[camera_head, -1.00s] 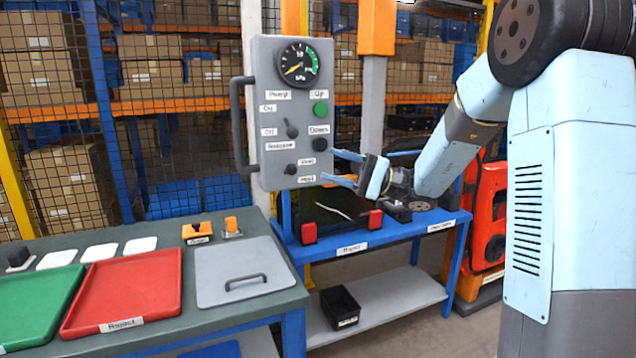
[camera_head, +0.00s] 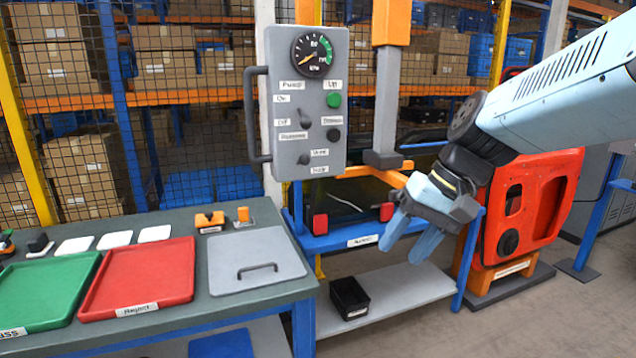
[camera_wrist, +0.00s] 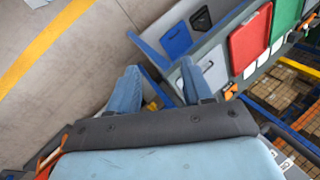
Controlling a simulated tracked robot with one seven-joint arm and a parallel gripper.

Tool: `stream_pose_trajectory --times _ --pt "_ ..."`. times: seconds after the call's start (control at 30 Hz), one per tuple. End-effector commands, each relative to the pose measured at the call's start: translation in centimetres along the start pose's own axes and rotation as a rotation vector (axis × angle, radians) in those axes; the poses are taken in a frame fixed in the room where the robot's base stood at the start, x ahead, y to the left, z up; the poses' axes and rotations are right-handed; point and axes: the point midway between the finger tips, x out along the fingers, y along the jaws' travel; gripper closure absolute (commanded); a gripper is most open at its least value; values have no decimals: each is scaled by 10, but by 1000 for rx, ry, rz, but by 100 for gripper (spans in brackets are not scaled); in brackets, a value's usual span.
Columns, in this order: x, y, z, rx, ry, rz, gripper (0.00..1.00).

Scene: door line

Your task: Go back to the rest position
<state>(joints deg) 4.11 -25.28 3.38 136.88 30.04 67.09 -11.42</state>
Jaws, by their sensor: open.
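My gripper (camera_head: 411,241) hangs at the right of the head view, tilted downward in front of the blue bench, with nothing between its blue fingers. In the wrist view its two fingers (camera_wrist: 157,92) are spread apart above the floor and the bench edge. The grey control panel (camera_head: 307,105) with gauge, buttons and switches stands left of my gripper, clear of it. My light-blue arm comes in from the right edge of the head view.
A table with a red tray (camera_head: 140,276), a green tray (camera_head: 38,292) and a grey lidded plate (camera_head: 255,262) stands at left. A blue bench with a black bin (camera_head: 349,297) is in the middle. A red door panel (camera_head: 530,207) stands at right. Floor at lower right is clear.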

Motion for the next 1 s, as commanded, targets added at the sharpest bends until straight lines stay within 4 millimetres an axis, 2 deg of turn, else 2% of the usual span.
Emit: stream_pose_trajectory --times 0.2,0.4,0.6,1.0 --pt "-24 41 21 -61 190 232 50" --pt "-46 68 30 -109 341 379 50" --pt "-57 77 33 -130 407 436 50" --pt "-57 78 33 -131 410 439 50"
